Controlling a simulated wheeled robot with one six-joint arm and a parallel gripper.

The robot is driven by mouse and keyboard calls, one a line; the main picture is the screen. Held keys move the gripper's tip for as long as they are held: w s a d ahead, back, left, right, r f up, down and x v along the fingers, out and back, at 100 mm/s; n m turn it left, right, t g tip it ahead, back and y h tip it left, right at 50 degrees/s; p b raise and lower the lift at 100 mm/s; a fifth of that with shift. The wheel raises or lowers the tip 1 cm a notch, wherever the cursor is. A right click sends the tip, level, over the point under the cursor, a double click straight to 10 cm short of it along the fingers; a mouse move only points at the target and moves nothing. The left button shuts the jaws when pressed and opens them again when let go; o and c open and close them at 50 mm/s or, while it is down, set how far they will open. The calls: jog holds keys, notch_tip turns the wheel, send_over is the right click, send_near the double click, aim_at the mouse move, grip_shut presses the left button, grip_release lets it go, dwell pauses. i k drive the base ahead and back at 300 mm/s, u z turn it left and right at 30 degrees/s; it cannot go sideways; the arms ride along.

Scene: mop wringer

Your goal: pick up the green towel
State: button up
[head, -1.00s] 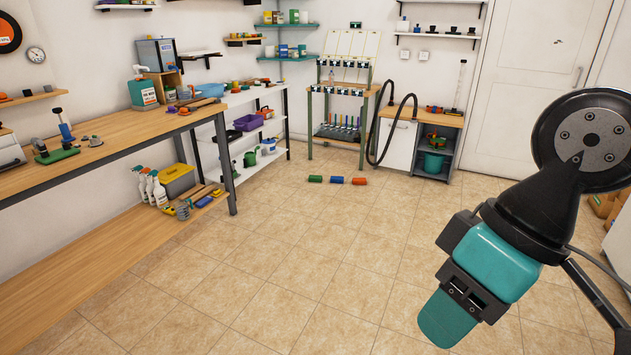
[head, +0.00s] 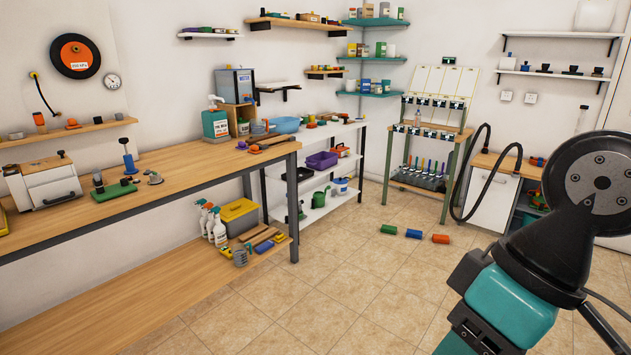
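A small green roll (head: 389,229), which looks like the green towel, lies on the tiled floor in front of the rack. A blue roll (head: 414,234) and an orange-red roll (head: 440,239) lie in a row to its right, slightly apart. My gripper (head: 472,335) is teal and black at the lower right, in the foreground and well away from the rolls. Its lower end is cut off by the frame edge, and I cannot tell whether its fingers are open. I see nothing held.
A long wooden workbench (head: 150,181) with a lower shelf runs along the left. White shelving (head: 328,204) and a green-framed rack (head: 449,195) stand at the back. A white cabinet (head: 487,203) with a black hose is right of the rack. The floor in the middle is clear.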

aim_at(389, 230)
jog(key=u, duration=0.25)
jog(key=i, duration=2.65)
jog(key=z, duration=0.35)
jog(key=i, duration=2.5)
jog(key=z, duration=1.05)
jog(key=i, duration=1.15)
jog(key=z, duration=0.25)
